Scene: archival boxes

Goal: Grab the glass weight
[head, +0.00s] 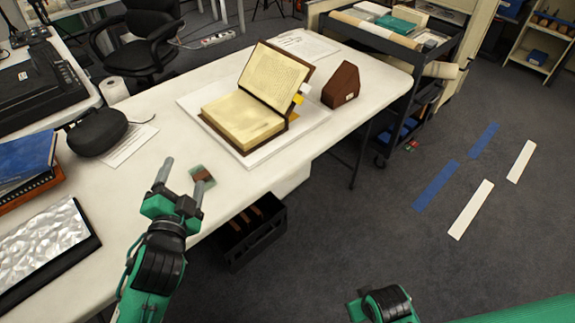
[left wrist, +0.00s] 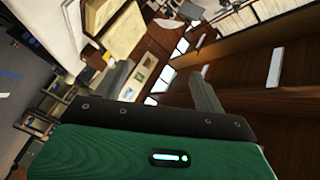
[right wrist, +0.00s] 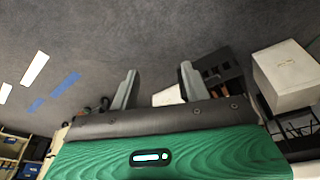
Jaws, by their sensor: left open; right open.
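A small block with a pale greenish rim and a brown middle, which looks like the glass weight (head: 203,174), lies near the front edge of the white table (head: 262,180). My left gripper (head: 181,178) is open and empty over the table, with its right finger close to the block. I cannot tell whether they touch. The left wrist view shows its two spread fingers (left wrist: 162,86); I cannot pick out the weight there. My right arm shows at the bottom of the head view. In the right wrist view my right gripper (right wrist: 158,84) is open and empty over the floor.
An open book (head: 245,120) rests on a white board behind the weight, with a brown wedge block (head: 341,85) to its right. A black pouch (head: 97,131) and a silvery crinkled sheet (head: 42,250) lie left. A black crate (head: 252,238) stands below the table edge.

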